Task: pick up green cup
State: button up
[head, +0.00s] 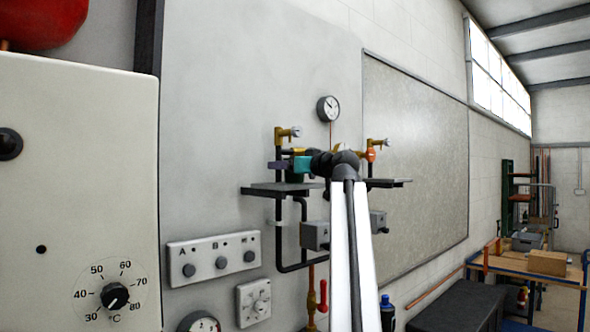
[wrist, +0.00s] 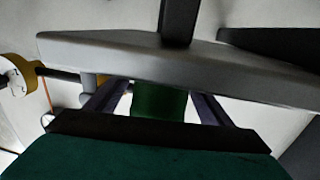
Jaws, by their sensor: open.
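The green cup (wrist: 158,104) shows in the wrist view as a dark green patch, partly covered by the grey slab edge above it and the gripper below it. My gripper (wrist: 157,92) is open, with one dark finger on each side of the green patch. Whether the fingers touch it, I cannot tell. In the head view my gripper (head: 278,165), teal with purple fingers, is just above the left dark shelf (head: 283,189). I cannot make out the cup there.
Pipes with yellow valves (head: 283,134) rise close behind my gripper. A second dark shelf (head: 390,183) is to the right. A gauge (head: 328,109) hangs above, and a switch panel (head: 213,258) is at lower left. A blue bottle (head: 387,313) stands below.

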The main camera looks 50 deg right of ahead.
jog(key=shift+w+d, duration=0.1)
jog(key=shift+w, duration=0.35)
jog(key=c, duration=1.2)
jog(key=shift+r, duration=0.1)
